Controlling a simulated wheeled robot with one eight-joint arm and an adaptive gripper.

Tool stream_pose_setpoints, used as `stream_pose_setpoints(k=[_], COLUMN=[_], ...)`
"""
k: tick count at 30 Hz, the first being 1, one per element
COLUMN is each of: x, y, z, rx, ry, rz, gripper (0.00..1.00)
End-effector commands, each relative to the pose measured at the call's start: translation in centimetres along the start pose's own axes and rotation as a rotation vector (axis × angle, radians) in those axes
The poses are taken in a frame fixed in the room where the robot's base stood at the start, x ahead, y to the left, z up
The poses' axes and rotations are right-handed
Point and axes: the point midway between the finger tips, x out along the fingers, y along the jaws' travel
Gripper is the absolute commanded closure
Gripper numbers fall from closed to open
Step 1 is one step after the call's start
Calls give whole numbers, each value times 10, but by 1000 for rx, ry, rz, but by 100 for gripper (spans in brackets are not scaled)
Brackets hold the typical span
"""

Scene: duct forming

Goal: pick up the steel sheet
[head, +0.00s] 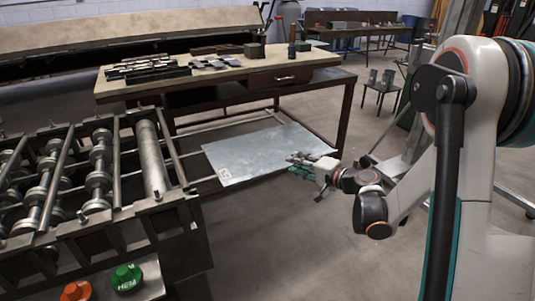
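The steel sheet (258,152) is a flat, pale grey, shiny panel. It lies level on rails between the roller machine and the workbench, with a small label at its near left corner. My gripper (295,162) is at the right end of the sheet, over or at its near right edge. My wrist and forearm come in from the right. The fingers are small and dark here, so I cannot tell whether they are open or shut, or whether they touch the sheet.
The roller forming machine (97,190) stands at the left, with green (127,277) and orange-red (76,291) buttons at its front. A wooden workbench (225,75) with metal parts stands behind the sheet. A small stool (381,92) is farther back. The floor in front of the sheet is clear.

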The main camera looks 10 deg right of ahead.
Motion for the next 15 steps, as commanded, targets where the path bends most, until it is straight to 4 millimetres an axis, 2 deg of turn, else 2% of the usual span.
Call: stream_pose_setpoints(k=[1, 6, 11, 15], x=[4, 6, 4, 4], y=[22, 65, 90, 97], z=[-10, -32, -44, -47], rx=[29, 116, 164, 181], ry=[21, 72, 104, 113], rz=[-31, -130, -187, -208], gripper=[74, 74, 74, 74])
